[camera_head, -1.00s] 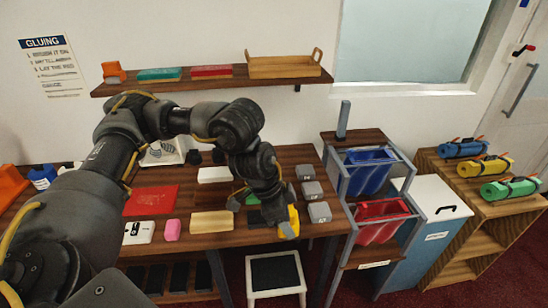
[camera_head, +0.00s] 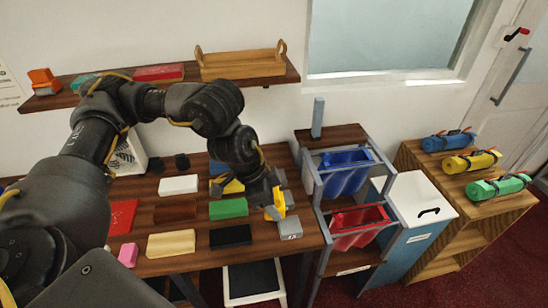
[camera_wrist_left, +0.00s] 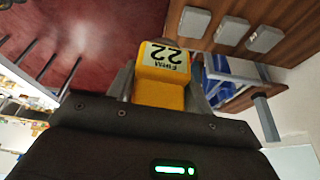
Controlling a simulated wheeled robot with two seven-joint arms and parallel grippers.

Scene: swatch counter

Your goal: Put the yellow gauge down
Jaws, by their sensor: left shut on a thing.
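The yellow gauge (camera_head: 279,204) is in my left gripper (camera_head: 275,208), over the right end of the wooden table (camera_head: 200,262). In the left wrist view the gauge (camera_wrist_left: 158,93) sits between the two fingers of the gripper (camera_wrist_left: 160,85). Its pale label reads "FIRM 22" and appears upside down there. In the head view the gauge is just behind and left of a grey block (camera_head: 289,231); its height above the table is hard to tell. My right gripper is in neither view.
Green (camera_head: 228,208), black (camera_head: 230,236) and cream (camera_head: 171,244) blocks lie left of the gauge. Grey blocks (camera_wrist_left: 194,22) also show in the wrist view. A rack with blue (camera_head: 345,172) and red (camera_head: 358,228) bins stands right of the table. A stool (camera_head: 254,280) is in front.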

